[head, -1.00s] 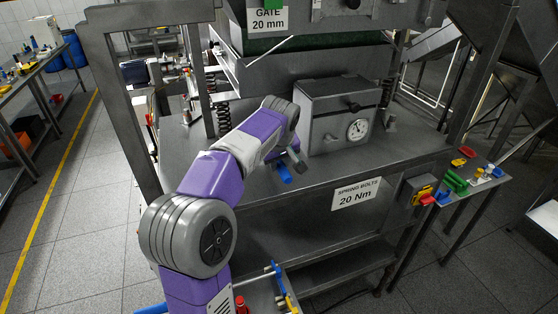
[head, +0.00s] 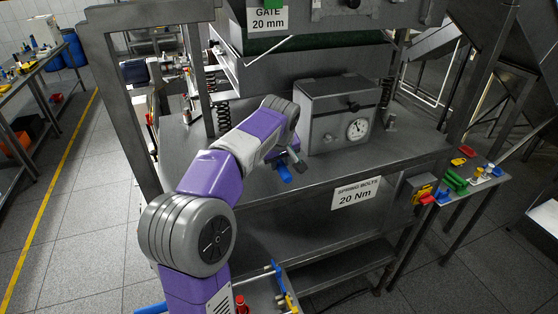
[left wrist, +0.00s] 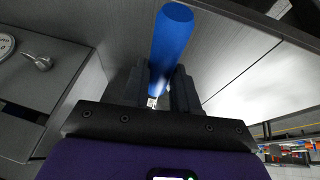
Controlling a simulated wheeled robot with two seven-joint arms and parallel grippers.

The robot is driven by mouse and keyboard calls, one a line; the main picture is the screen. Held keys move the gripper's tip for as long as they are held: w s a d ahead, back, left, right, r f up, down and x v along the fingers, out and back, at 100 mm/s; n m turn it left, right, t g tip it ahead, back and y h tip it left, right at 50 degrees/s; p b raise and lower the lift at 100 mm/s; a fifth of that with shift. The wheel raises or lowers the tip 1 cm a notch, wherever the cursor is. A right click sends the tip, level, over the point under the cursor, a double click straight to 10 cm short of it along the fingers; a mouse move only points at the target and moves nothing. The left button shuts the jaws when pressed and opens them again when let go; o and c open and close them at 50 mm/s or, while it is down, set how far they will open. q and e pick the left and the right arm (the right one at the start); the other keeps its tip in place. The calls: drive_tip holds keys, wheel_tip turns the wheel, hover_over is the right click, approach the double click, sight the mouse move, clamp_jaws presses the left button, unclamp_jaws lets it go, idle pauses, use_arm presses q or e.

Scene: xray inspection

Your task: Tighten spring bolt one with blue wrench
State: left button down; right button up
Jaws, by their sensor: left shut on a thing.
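My left gripper (head: 292,163) is over the metal table, in front of the grey box with the dial. It is shut on the blue wrench (head: 284,174), whose blue handle points down toward the table's front edge. One coil spring (head: 223,115) stands at the left of the machine and another (head: 387,91) at the right. I cannot tell which bolt is number one. My right gripper is not in view.
The grey box (head: 325,104) with a dial (head: 357,129) stands close beside my gripper. A "SPRING BOLTS 20 Nm" sign (head: 357,193) hangs on the table's front edge. A side shelf (head: 478,185) at right holds coloured parts.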

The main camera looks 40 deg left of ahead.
use_arm(q)
drive_tip(key=shift+f+b, duration=1.3)
drive_tip(key=shift+f, duration=0.25)
drive_tip(key=shift+s+a+m+h, duration=0.15)
drive_tip(key=shift+s+a+m, duration=0.2)
drive_tip(key=shift+s, duration=0.15)
drive_tip(key=shift+s+a+m+h, duration=0.15)
drive_tip(key=shift+s+a+m, duration=0.1)
drive_tip(key=shift+s+m, duration=0.15)
drive_tip(key=shift+r, duration=0.1)
drive_tip(key=shift+s+a+m+t+h, duration=0.3)
drive_tip(key=shift+s+a+m, duration=0.45)
drive_tip(key=shift+s, duration=0.1)
drive_tip(key=shift+s+a+m+h, duration=0.3)
drive_tip(key=shift+s+a+m, duration=0.45)
drive_tip(key=shift+a+m, duration=0.15)
